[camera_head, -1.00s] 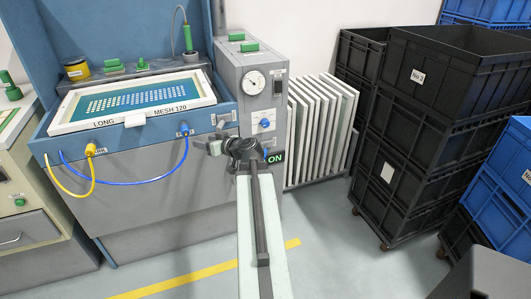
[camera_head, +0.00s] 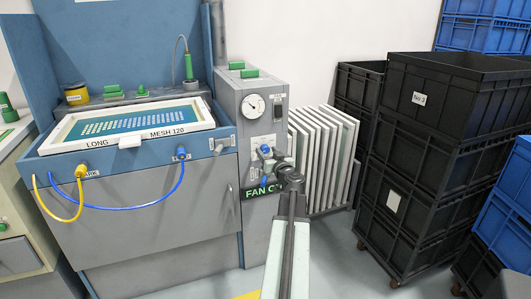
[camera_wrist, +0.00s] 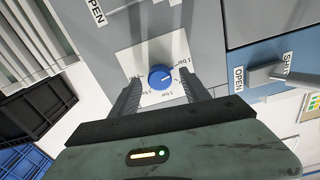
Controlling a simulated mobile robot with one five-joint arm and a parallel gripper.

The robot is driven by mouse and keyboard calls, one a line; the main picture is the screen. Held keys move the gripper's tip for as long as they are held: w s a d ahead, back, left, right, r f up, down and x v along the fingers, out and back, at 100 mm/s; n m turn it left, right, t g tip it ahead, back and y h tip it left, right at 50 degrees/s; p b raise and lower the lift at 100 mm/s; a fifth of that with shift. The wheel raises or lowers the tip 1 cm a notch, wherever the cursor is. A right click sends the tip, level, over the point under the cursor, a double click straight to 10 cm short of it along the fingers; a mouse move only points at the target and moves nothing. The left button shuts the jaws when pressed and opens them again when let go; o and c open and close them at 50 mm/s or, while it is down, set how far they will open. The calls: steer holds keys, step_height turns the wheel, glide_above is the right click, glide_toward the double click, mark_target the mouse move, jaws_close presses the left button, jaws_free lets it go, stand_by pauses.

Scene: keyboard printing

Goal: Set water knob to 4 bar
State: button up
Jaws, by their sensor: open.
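The blue water knob (camera_wrist: 161,77) sits on a white dial plate (camera_wrist: 135,62) with bar markings, on the grey control panel. In the wrist view my gripper (camera_wrist: 160,80) is open, with one finger on each side of the knob. I cannot tell whether either finger touches it. In the head view the knob (camera_head: 265,149) is partly covered by my gripper (camera_head: 272,156), which is at the panel front. The dial's numbers are mostly too small or hidden to read the knob's setting.
A pressure gauge (camera_head: 254,105) is above the knob. Below it is a "FAN" label (camera_head: 263,190), partly hidden by my arm. The screen washout sink (camera_head: 150,190) stands left, with hoses. Framed screens (camera_head: 325,150) and black crates (camera_head: 430,150) stand right.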

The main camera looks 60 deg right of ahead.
steer(key=shift+w+d, duration=0.35)
steer(key=shift+w, duration=0.15)
steer(key=c, duration=1.1)
steer(key=shift+a, duration=0.25)
jaws_close()
steer(key=shift+d, duration=0.15)
